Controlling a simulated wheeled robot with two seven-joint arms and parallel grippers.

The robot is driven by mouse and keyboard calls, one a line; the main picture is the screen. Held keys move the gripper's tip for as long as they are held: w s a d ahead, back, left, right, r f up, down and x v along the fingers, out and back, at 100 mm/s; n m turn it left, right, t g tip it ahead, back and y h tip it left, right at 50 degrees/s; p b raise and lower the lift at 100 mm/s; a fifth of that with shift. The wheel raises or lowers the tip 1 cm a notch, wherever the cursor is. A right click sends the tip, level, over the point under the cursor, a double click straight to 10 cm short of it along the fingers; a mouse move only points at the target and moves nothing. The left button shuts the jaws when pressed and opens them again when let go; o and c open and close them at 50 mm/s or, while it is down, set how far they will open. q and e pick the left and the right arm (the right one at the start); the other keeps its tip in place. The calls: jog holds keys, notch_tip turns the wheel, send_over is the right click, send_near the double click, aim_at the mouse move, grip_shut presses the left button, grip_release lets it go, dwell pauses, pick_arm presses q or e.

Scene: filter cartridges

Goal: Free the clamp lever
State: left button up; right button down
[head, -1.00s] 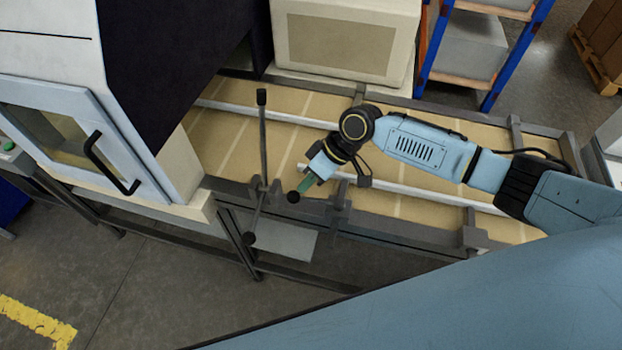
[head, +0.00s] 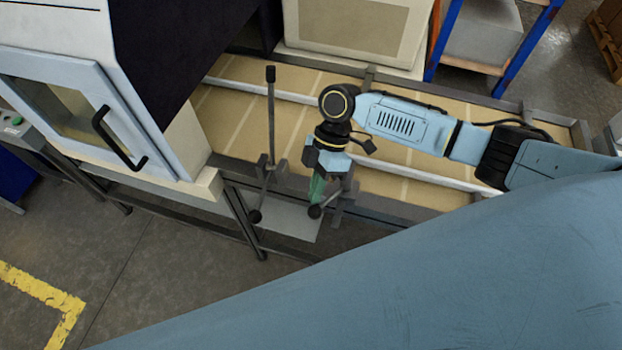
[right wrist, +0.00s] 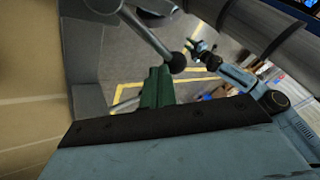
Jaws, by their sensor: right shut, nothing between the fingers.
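A short grey clamp lever with a black ball knob (head: 315,211) sticks out from a bracket at the conveyor's front rail. My right gripper (head: 317,191) points down right beside this knob, green fingers shut and empty. In the right wrist view the same lever (right wrist: 147,32) runs down to its knob, just right of the green fingers (right wrist: 157,88). I cannot tell whether they touch. Part of the lever's pivot is hidden. My left gripper (right wrist: 202,50) shows small and far off in the right wrist view, its opening unclear.
A tall upright rod (head: 271,110) with a black tip stands left of my right gripper, with another black knob (head: 254,216) below it. A white machine (head: 95,120) with a handled door is at left. A beige box (head: 352,30) stands behind the conveyor (head: 235,105).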

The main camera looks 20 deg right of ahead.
jog(key=shift+s+d+n+g+h+p, duration=0.15)
jog(key=shift+s+n+g+h+p, duration=0.3)
jog(key=shift+s, duration=0.35)
jog(key=shift+s+f, duration=0.1)
jog(key=shift+s, duration=0.05)
jog(key=w+d+r+b, duration=0.1)
jog(key=w+d+r, duration=0.2)
jog(key=w+r, duration=0.5)
jog(key=shift+w+d+r+b, duration=0.2)
jog(key=shift+w+r+b, duration=0.15)
jog(key=shift+r, duration=0.3)
jog(key=shift+t+y, duration=0.25)
